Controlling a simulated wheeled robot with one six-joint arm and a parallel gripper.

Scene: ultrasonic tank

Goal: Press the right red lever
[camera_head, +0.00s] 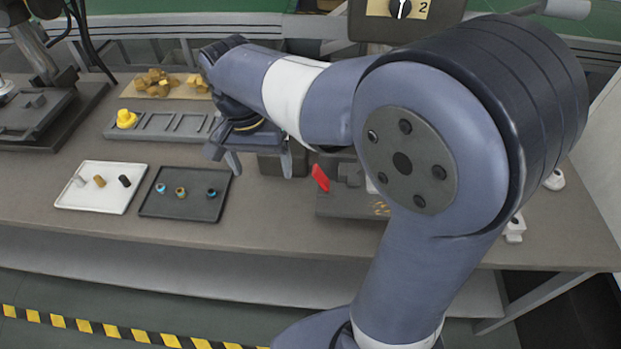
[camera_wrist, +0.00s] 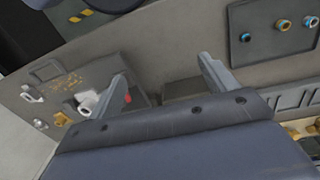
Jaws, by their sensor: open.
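One red lever (camera_head: 320,178) stands tilted on a dark fixture (camera_head: 342,205) near the table's middle, partly behind my arm. No second red lever shows in the head view. My gripper (camera_head: 260,163) is open and empty, pointing down to the left of the red lever and apart from it in the picture. In the wrist view my gripper (camera_wrist: 165,72) shows both fingers spread. A small red bit of the lever (camera_wrist: 127,98) shows beside the left finger, which seems to hide most of it.
A white tray (camera_head: 75,204) and a dark tray (camera_head: 160,208) with small parts lie at the left. A grey rack (camera_head: 150,135) with a yellow piece (camera_head: 126,118) stands behind them. A dial box (camera_head: 375,24) is at the back. My arm hides the table's right side.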

